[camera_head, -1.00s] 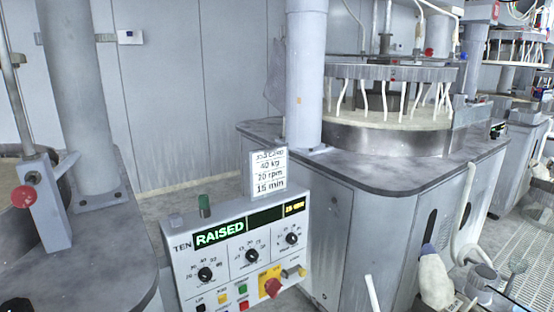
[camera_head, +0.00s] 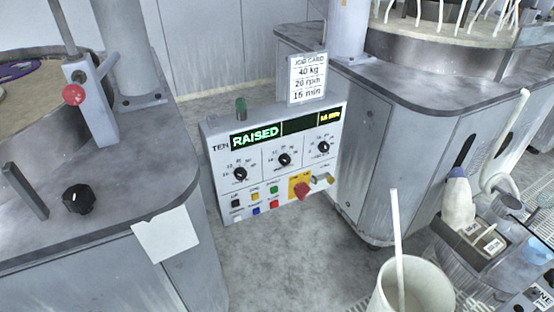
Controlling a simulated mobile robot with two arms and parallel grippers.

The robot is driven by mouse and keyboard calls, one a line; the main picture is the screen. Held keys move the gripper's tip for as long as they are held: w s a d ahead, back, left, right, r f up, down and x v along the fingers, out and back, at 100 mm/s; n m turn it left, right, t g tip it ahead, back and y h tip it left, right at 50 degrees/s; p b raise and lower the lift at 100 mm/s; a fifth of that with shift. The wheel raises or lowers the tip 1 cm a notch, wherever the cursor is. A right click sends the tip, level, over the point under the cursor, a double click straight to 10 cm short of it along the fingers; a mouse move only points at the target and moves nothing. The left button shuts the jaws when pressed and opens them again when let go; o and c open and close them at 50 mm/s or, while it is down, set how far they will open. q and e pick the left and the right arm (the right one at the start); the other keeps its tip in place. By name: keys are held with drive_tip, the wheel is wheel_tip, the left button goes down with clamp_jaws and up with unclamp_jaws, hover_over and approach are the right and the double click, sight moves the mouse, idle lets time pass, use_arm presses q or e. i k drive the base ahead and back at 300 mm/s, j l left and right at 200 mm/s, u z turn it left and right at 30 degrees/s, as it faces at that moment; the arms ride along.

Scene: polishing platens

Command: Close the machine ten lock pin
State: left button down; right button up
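The machine control panel (camera_head: 262,188) marked TEN stands in the middle, with a green display reading RAISED, dials and several small buttons. On the left machine, a grey upright bracket (camera_head: 98,112) beside the column carries a red ball knob (camera_head: 73,95). No part is labelled as the lock pin, so I cannot tell for sure which it is; the red ball knob may belong to it. Neither of my grippers is in view.
The left machine's grey top (camera_head: 150,165) holds a black knob (camera_head: 78,198) and a white paper hangs over its edge (camera_head: 166,235). A white bucket (camera_head: 425,290) with a stick stands at lower right. Grey floor (camera_head: 290,250) is open below the panel.

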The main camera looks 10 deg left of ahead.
sight(74, 95)
drive_tip(key=u, duration=1.4)
